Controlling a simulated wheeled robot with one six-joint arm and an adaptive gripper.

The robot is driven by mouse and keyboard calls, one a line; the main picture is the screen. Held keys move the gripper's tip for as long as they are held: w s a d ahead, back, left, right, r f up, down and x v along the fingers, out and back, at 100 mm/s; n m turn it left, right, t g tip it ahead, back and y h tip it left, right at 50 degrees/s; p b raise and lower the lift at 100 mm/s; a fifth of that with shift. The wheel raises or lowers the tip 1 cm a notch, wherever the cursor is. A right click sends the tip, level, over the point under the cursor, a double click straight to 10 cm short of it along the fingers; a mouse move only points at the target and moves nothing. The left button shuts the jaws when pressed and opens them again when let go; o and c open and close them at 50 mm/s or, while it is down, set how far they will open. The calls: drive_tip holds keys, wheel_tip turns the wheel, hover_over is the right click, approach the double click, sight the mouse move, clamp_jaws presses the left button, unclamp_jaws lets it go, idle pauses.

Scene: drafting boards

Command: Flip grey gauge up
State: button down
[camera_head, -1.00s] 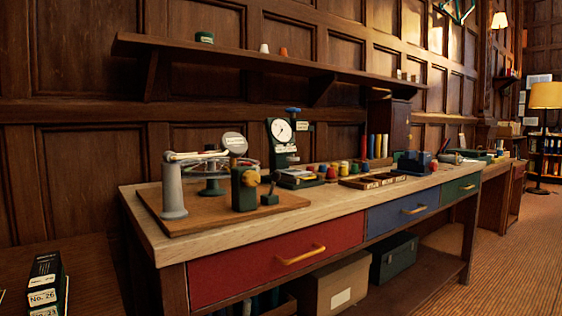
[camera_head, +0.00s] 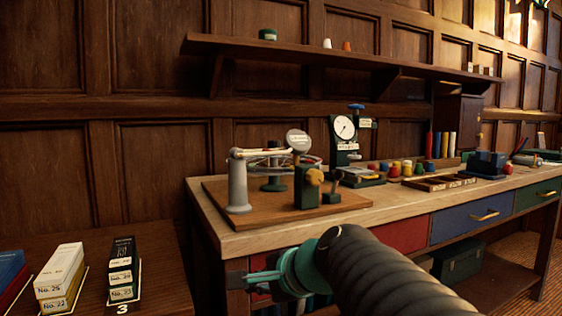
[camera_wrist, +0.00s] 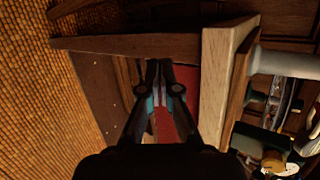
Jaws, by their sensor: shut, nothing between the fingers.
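My gripper (camera_head: 258,277) is shut and empty, low in front of the left end of the workbench (camera_head: 236,243), near its red drawer (camera_head: 404,235). In the wrist view my gripper (camera_wrist: 158,72) points at the drawer front, below the pale bench edge. A round grey disc (camera_head: 298,139) stands tilted above the apparatus on a brown board. A dial gauge with a white face (camera_head: 344,127) stands on a dark green stand behind it. I cannot tell for certain which one is the grey gauge. My gripper is apart from both.
A grey post (camera_head: 238,182) and a dark green block with a yellow knob (camera_head: 307,187) stand on the board (camera_head: 222,193). Small labelled boxes (camera_head: 60,272) sit on a lower surface at left. A long shelf (camera_head: 300,51) runs above.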

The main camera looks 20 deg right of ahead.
drive_tip(key=w+d+r+m+t+h, duration=0.1)
drive_tip(key=w+d+r+m+t, duration=0.2)
drive_tip(key=w+d+r+m, duration=0.2)
drive_tip(key=w+d+r+m+t+h+p, duration=0.1)
drive_tip(key=w+d+r+m+t, duration=0.3)
drive_tip(key=d+r+m, duration=0.7)
wheel_tip(320, 180, up, 2)
drive_tip(key=w+m, duration=0.1)
drive_tip(key=m, duration=0.1)
drive_tip(key=shift+w+r+m+h, duration=0.25)
drive_tip(key=shift+w+m+h, duration=0.05)
drive_tip(key=shift+m+h, duration=0.1)
drive_tip(key=shift+d, duration=0.1)
